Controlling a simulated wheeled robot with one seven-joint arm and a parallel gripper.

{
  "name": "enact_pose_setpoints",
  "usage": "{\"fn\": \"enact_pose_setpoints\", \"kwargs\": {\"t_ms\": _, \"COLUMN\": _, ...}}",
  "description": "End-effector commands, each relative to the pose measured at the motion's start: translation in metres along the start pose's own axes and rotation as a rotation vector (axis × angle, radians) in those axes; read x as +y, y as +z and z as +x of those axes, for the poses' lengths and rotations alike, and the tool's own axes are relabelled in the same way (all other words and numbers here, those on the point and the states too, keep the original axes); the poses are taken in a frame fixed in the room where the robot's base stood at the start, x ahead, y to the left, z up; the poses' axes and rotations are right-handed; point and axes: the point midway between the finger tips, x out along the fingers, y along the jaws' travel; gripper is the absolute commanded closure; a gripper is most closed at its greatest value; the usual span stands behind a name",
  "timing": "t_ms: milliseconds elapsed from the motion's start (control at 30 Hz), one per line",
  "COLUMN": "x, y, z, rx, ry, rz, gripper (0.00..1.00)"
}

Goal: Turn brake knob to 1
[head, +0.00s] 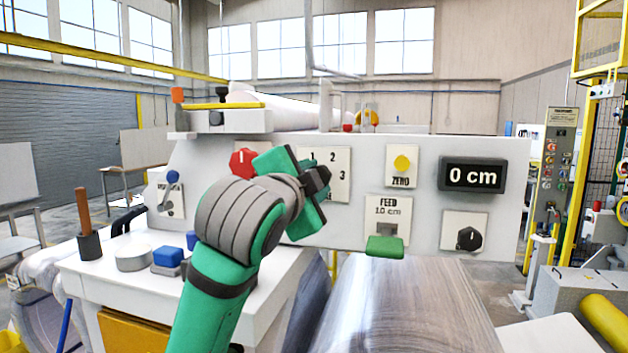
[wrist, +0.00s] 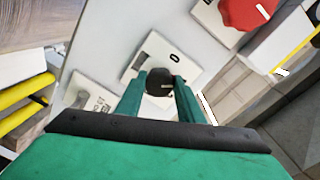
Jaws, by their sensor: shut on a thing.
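The brake plate (head: 343,160) is a cream square on the white machine panel, with the numbers 1, 2 and 3 showing. My gripper (head: 318,182) covers its lower left part and hides the knob and the 0 in the head view. In the wrist view the black round brake knob (wrist: 159,80) sits between the two green fingers of my gripper (wrist: 161,88), which are shut on it. The 0 shows on the plate (wrist: 140,57) beyond the knob. I cannot tell which number the knob's pointer faces.
A red knob (head: 243,163) is close left of my gripper. To the right are the yellow ZERO button (head: 402,163), the green FEED paddle (head: 384,246), a black knob (head: 469,238) and a display (head: 472,175) reading 0 cm. A white bench (head: 110,275) is at lower left.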

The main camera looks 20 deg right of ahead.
Motion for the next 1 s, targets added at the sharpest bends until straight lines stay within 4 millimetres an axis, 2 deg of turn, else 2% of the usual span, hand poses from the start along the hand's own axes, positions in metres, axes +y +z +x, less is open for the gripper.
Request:
{"fn": "enact_pose_setpoints", "kwargs": {"t_ms": 300, "x": -0.0011, "y": -0.0017, "z": -0.0002, "rx": -0.001, "ry": -0.002, "rz": 0.110, "gripper": 0.88}}
{"fn": "enact_pose_setpoints", "kwargs": {"t_ms": 800, "x": -0.0008, "y": -0.0020, "z": -0.0001, "rx": -0.001, "ry": -0.001, "rz": 0.127, "gripper": 0.89}}
{"fn": "enact_pose_setpoints", "kwargs": {"t_ms": 833, "x": -0.0008, "y": -0.0020, "z": -0.0001, "rx": -0.001, "ry": -0.001, "rz": 0.127, "gripper": 0.64}}
{"fn": "enact_pose_setpoints", "kwargs": {"t_ms": 900, "x": -0.0007, "y": -0.0018, "z": -0.0001, "rx": -0.001, "ry": -0.001, "rz": 0.127, "gripper": 0.47}}
{"fn": "enact_pose_setpoints", "kwargs": {"t_ms": 1000, "x": -0.0006, "y": -0.0013, "z": 0.0000, "rx": -0.002, "ry": -0.001, "rz": 0.126, "gripper": 0.47}}
